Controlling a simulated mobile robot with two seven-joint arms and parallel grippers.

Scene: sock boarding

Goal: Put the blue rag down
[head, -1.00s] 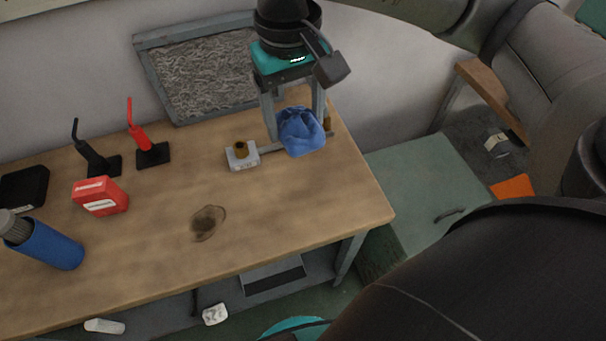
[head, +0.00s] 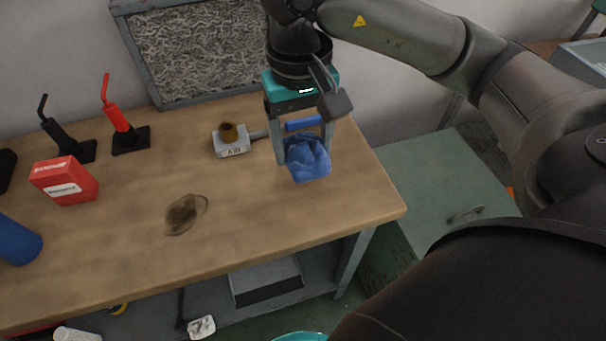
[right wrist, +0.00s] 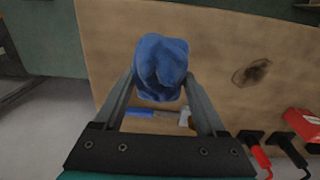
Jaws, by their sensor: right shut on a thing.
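My right gripper (head: 308,150) is shut on the blue rag (head: 309,163), a crumpled bundle between its fingertips. In the head view the rag is in front of the right part of the wooden workbench (head: 255,215). Whether it touches the top or hangs just above it, I cannot tell. In the right wrist view the rag (right wrist: 161,68) sits between the two finger ends (right wrist: 160,80), with the bench top behind it. My left gripper is in neither view.
A dark stain (head: 186,214) marks the bench. A red box (head: 64,181), a red-handled stand (head: 122,130) and a black one (head: 64,138) are left. The front right of the bench is clear.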

